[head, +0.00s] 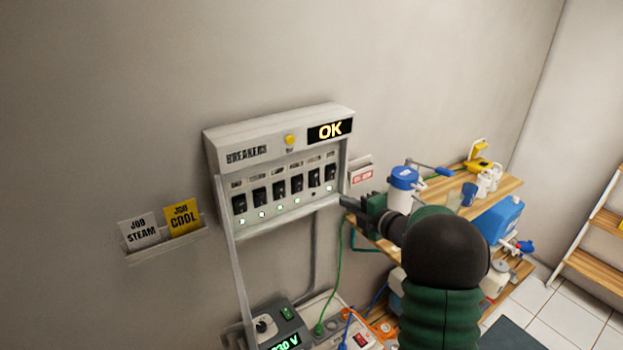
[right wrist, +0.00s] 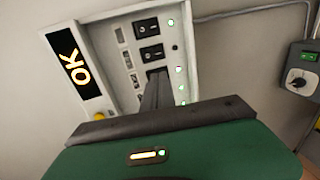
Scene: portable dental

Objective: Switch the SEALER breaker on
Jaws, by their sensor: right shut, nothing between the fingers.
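The breaker panel (head: 275,140) hangs on the wall with a row of several black rocker switches. Their small name labels are too small to read, so I cannot tell which one is SEALER. The second switch from the right (head: 314,175) has a dark lamp under it; the other lamps glow green. In the right wrist view that switch (right wrist: 151,53) shows beside its unlit lamp. My right gripper (head: 345,202) is shut and empty, near the panel's lower right corner. In the wrist view its fingertips (right wrist: 157,82) overlap a neighbouring switch; contact cannot be told. My left gripper is not in view.
The panel's display (head: 330,131) reads OK, with a yellow button (head: 290,140) beside it. A card holder (head: 168,240) is on the wall at left. A 230 V unit (head: 280,328) stands below. A wooden shelf (head: 450,198) with bottles is at right.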

